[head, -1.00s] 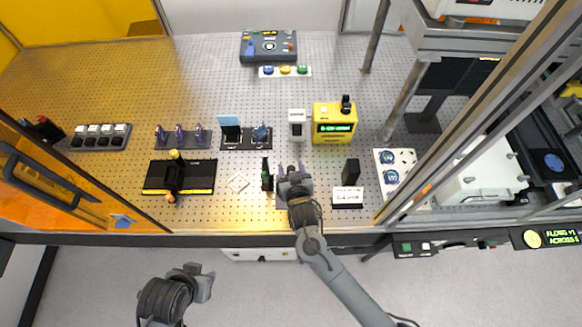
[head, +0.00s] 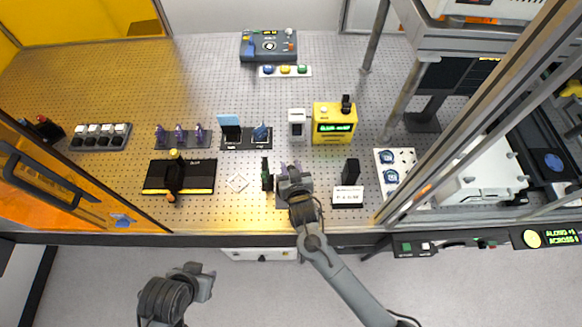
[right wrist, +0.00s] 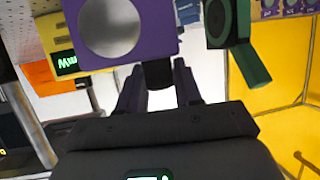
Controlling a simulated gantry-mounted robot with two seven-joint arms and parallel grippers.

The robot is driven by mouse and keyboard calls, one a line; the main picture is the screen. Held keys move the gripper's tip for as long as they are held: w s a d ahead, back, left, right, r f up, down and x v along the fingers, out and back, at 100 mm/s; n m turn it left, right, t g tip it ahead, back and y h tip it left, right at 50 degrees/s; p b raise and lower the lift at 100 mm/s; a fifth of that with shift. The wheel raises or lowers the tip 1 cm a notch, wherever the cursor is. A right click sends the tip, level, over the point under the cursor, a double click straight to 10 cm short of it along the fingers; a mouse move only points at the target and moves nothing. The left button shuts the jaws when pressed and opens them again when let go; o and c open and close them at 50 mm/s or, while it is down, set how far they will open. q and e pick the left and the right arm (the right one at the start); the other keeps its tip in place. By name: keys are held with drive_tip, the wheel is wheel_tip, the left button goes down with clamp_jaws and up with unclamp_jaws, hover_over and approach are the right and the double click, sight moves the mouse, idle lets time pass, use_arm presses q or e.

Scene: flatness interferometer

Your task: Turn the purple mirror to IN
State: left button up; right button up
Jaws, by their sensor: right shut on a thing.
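The purple mirror (right wrist: 120,52) fills the top of the right wrist view as a purple frame around a pale round face. A short dark stem (right wrist: 157,74) sticks out beneath it, between my fingers. My right gripper (right wrist: 157,88) is shut on this stem. In the head view my right gripper (head: 291,168) is at the front of the pegboard table and mostly hides the mirror. I cannot read an IN mark. My left gripper (head: 205,283) hangs empty in front of the table; its jaw opening is unclear.
A dark green mount (head: 267,175) stands close left of my right gripper, also in the wrist view (right wrist: 228,35). A black block (head: 350,172) and a white readout (head: 347,196) stand to the right. A yellow box with a green display (head: 334,124) is behind.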

drive_tip(key=n+g+y, duration=0.1)
drive_tip(key=n+y, duration=0.1)
drive_tip(key=shift+d+n+y+p, duration=0.1)
drive_tip(key=shift+n+y+p, duration=0.2)
drive_tip(key=shift+n+y, duration=0.1)
drive_tip(key=n+g+y, duration=0.1)
drive_tip(key=n+y, duration=0.1)
drive_tip(key=shift+y, duration=0.4)
drive_tip(key=n+g+y+b, duration=0.1)
drive_tip(key=n+g+y, duration=0.1)
drive_tip(key=n, duration=0.1)
drive_tip(key=shift+g, duration=0.3)
drive_tip(key=shift+n+g+y, duration=0.4)
drive_tip(key=shift+n+y, duration=0.1)
drive_tip(key=o, duration=1)
drive_tip(key=shift+c, duration=0.2)
